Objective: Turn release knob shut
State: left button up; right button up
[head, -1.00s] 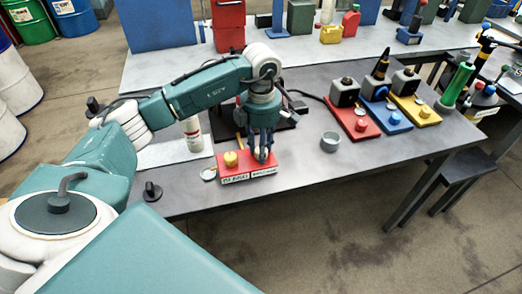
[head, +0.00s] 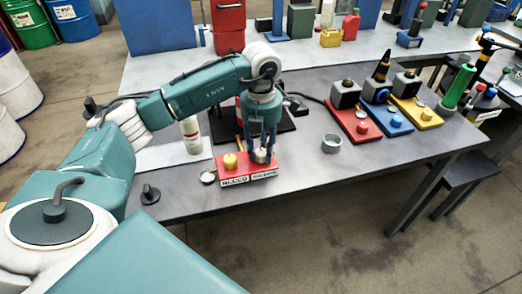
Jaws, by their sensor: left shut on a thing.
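A red block (head: 248,173) with white labels lies near the front edge of the grey table. It bears a yellow knob (head: 230,161) on its left and a silvery knob (head: 261,156) on its right. The left label seems to read BLEED; the right one is too small to read surely. My left gripper (head: 262,150) points down over the right side of the block, with its fingers shut around the silvery knob and partly hiding it. The yellow knob stands clear of the fingers. My right gripper is out of view.
A grey ring-shaped cup (head: 332,143) is right of the block. A white bottle (head: 191,135) stands behind left, and a small black knob (head: 150,194) is near the front edge. Red (head: 355,126), blue (head: 389,118) and yellow (head: 418,112) stations stand farther right.

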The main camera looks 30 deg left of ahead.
aim_at(262, 151)
pick_arm(q)
jog(key=shift+w+r, duration=0.1)
dwell(0.5)
jog(key=o, duration=1.2)
jog(key=shift+c, duration=0.2)
notch_tip(262, 151, up, 12)
